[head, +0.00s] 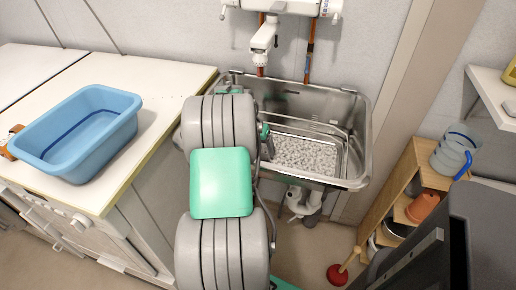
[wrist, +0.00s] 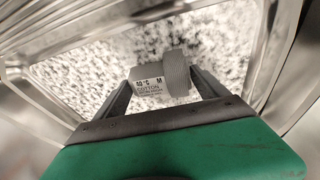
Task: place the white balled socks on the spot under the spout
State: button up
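The white balled socks (wrist: 149,82) show in the wrist view as a pale grey-white bundle with a ribbed cuff and a printed label. They sit between the two fingertips of my gripper (wrist: 161,80), which meet their sides, so the gripper looks shut on them. Speckled floor shows beyond them; their height above it is unclear. In the head view my arm hides the socks and the fingers. The white spout (head: 263,42) hangs from the wall over the back left of the metal basin (head: 357,140). The spot under it is largely hidden by my arm.
A metal tray (head: 335,166) with a speckled floor lies in the basin; its raised rim surrounds the gripper in the wrist view. A blue tub (head: 75,135) stands on the left counter (head: 165,85). A wooden shelf (head: 385,205) and a red plunger (head: 338,275) stand at right.

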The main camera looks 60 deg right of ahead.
jog(key=o, duration=0.3)
jog(key=shift+r, duration=0.1)
jog(key=p+v, duration=0.1)
jog(key=v, duration=1.1)
jog(key=shift+r+p, duration=0.1)
jog(key=shift+p, duration=0.3)
jog(key=shift+w+r, duration=0.1)
